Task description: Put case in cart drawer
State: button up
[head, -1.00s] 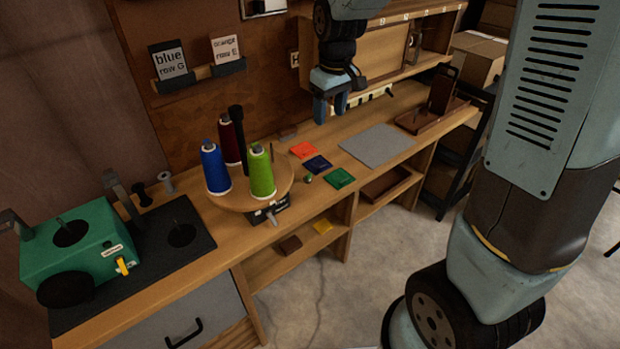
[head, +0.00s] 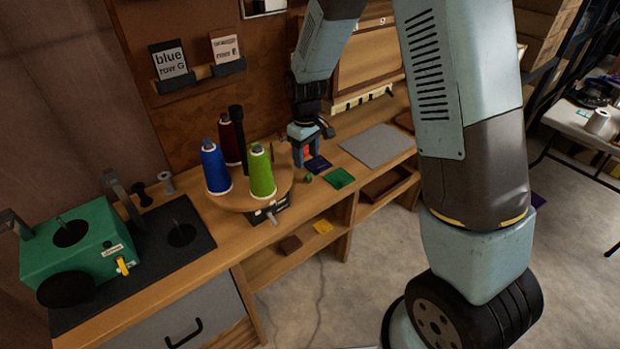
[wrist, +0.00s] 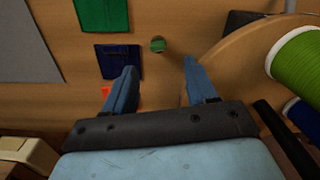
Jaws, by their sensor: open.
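I cannot tell for sure which item is the case. A small round green item (head: 308,178) lies on the bench near the turntable; it also shows in the wrist view (wrist: 157,45), just beyond and between my fingertips. My gripper (head: 305,161) is open and empty above the bench, right of the green thread cone; its fingers also show in the wrist view (wrist: 158,68). Flat dark blue (head: 318,165) and green (head: 339,178) squares lie beside the item. An orange square (wrist: 106,94) is partly hidden by a finger. A grey drawer front (head: 185,318) with a black handle is shut; no cart is clearly identifiable.
A round wooden turntable (head: 231,201) carries blue (head: 215,169), dark red and green (head: 262,175) thread cones, close to my gripper. A green machine (head: 75,248) stands at left. A grey mat (head: 378,145) lies to the right. A white table (head: 582,122) stands far right.

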aim_at(308, 177)
jog(key=shift+d+f, duration=0.15)
jog(key=shift+f, duration=1.5)
jog(key=shift+d+f, duration=0.1)
jog(key=shift+f, duration=1.5)
jog(key=shift+c, duration=0.5)
grip_shut()
